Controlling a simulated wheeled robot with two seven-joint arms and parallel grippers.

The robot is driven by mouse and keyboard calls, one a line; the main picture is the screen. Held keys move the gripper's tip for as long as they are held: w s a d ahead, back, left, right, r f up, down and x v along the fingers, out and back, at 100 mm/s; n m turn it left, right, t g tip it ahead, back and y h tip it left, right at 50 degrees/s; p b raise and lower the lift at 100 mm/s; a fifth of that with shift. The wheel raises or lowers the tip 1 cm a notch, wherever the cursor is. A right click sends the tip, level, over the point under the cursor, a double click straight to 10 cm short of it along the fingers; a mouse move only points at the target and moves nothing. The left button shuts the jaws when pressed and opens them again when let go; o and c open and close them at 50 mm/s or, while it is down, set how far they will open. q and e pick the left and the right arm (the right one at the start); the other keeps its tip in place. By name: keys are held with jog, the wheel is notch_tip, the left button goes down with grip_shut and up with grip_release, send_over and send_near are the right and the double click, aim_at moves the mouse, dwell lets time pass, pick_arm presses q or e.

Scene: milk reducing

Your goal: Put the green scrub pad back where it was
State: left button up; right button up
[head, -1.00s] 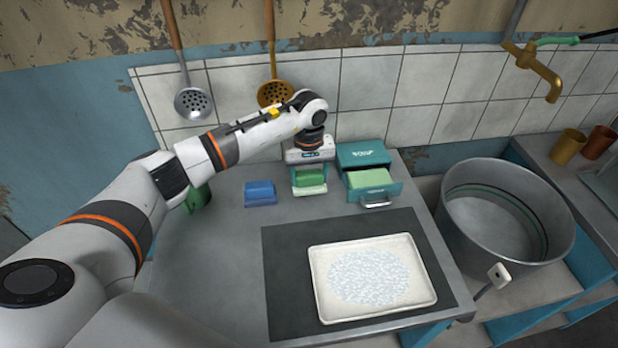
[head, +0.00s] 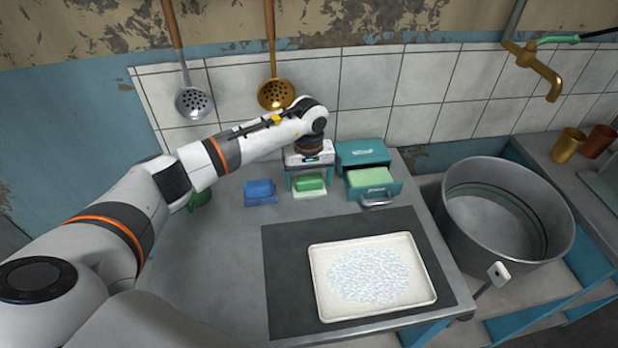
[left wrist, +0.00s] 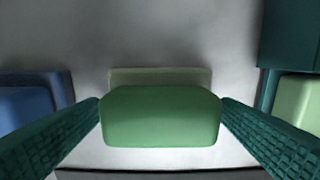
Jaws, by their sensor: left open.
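The green scrub pad (head: 311,182) rests on a pale green base (head: 310,194) near the back of the table. It also fills the middle of the left wrist view (left wrist: 160,116), with the pale base showing behind it. My left gripper (head: 309,184) is over the pad, pointing down. Its two teal ridged fingers (left wrist: 160,112) are open, one on each side of the pad and close to its edges. I cannot tell whether they touch it. My right gripper is not in view.
A blue pad (head: 259,190) sits left of the gripper. A teal box with an open drawer (head: 384,190) holding a light green block (head: 367,178) stands close on the right. A white tray (head: 318,293) of small pale bits lies on a dark mat (head: 287,250) in front. A large metal pot (head: 470,235) stands right.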

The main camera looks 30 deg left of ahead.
aim_at(309, 178)
pick_arm(q)
jog(key=shift+w+r+b, duration=0.1)
jog(key=shift+r+b, duration=0.2)
jog(key=shift+r, duration=0.25)
notch_tip(309, 178, up, 11)
jog(key=b, duration=0.1)
jog(key=shift+b, duration=0.4)
